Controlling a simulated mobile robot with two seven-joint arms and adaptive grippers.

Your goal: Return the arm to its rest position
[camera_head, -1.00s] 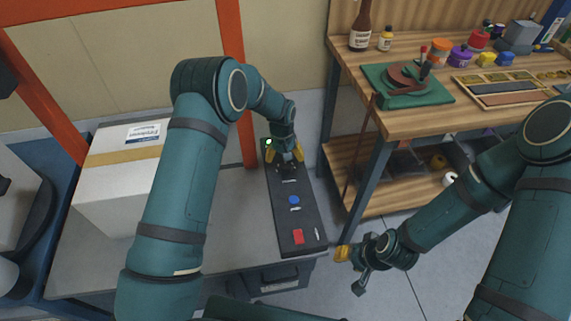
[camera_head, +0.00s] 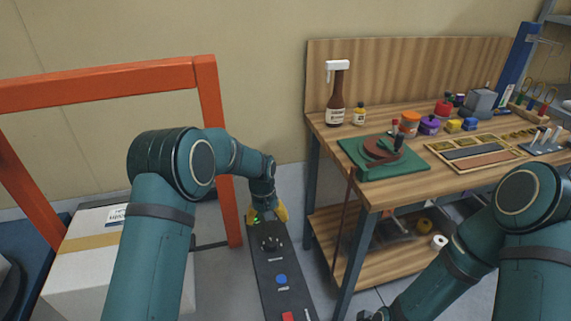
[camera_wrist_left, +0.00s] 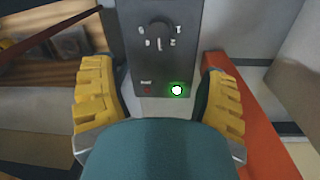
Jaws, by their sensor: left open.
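My left gripper (camera_head: 267,214) is at the far end of a dark control panel (camera_head: 272,262), with its yellow fingers apart. In the left wrist view the two yellow fingers (camera_wrist_left: 160,100) are spread wide with nothing between them but the view of the panel (camera_wrist_left: 160,62). A lit green light (camera_wrist_left: 177,90) and a dark knob (camera_wrist_left: 158,32) show on the panel there. The head view also shows a blue button (camera_head: 281,279) and a red one (camera_head: 288,316) nearer to me.
An orange frame (camera_head: 216,150) and a white box (camera_head: 88,265) stand at the left. A gap separates the panel from the bench.

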